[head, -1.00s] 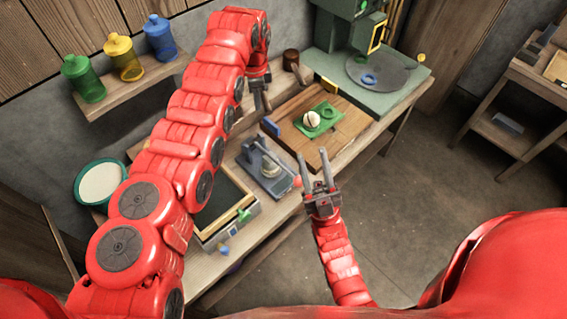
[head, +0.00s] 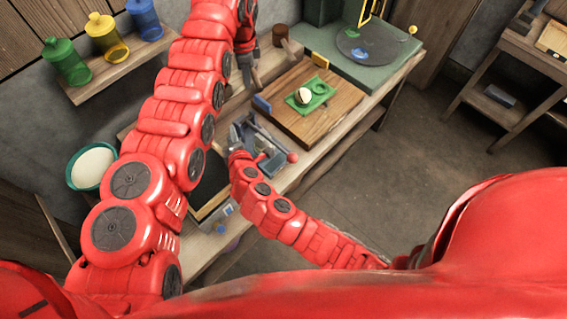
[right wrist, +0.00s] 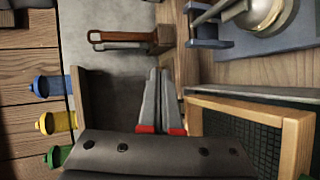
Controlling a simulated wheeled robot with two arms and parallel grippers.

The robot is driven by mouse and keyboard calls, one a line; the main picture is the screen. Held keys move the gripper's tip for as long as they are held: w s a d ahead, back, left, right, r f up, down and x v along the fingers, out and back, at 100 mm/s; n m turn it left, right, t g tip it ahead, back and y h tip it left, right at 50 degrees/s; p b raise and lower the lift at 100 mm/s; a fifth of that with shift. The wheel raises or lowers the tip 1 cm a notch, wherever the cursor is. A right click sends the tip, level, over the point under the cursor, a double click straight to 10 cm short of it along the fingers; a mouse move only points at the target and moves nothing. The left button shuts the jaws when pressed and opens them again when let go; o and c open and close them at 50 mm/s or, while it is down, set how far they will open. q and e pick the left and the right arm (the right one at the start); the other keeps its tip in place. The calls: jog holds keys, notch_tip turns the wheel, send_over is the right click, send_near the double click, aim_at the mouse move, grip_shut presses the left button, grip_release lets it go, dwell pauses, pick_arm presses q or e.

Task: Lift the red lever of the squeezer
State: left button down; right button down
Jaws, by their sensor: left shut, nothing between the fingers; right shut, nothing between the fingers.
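The squeezer (head: 268,148) is a blue-grey press on the bench, partly hidden by my right arm in the head view. A red ball (head: 292,157), seemingly its lever's end, shows at its right side. In the right wrist view the squeezer's base (right wrist: 285,38) and metal cup are at the top right, cut off by the edge; the red end is not visible there. My right gripper (head: 236,142) is at the squeezer's left side; its fingers (right wrist: 160,72) are together and empty, apart from the cup. My left gripper (head: 252,82) is shut and empty, beyond the squeezer near the wooden board.
The wooden board (head: 335,112) holds a green mould (head: 297,101) with a pale ball. A wood-framed tray (right wrist: 292,150) is beside my right gripper. A green machine base (head: 385,70) stands at the back right. Coloured jars (head: 105,38) stand on a wall shelf.

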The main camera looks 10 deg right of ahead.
jog(key=s+d+f+n+g+h, duration=0.1)
jog(key=s+d+f+g+h, duration=0.1)
jog(key=s+d+f+h, duration=0.4)
jog(key=s+d+f+g+h, duration=0.1)
jog(key=s+d+f+h, duration=0.15)
jog(key=s+h, duration=0.35)
jog(key=w+d+f+y, duration=0.1)
jog(key=w+d+f, duration=0.2)
jog(key=w+d, duration=0.2)
jog(key=shift+w+d, duration=0.2)
jog(key=shift+d, duration=0.1)
jog(key=shift+r, duration=0.55)
pick_arm(q)
jog(key=shift+c, duration=1.9)
grip_release()
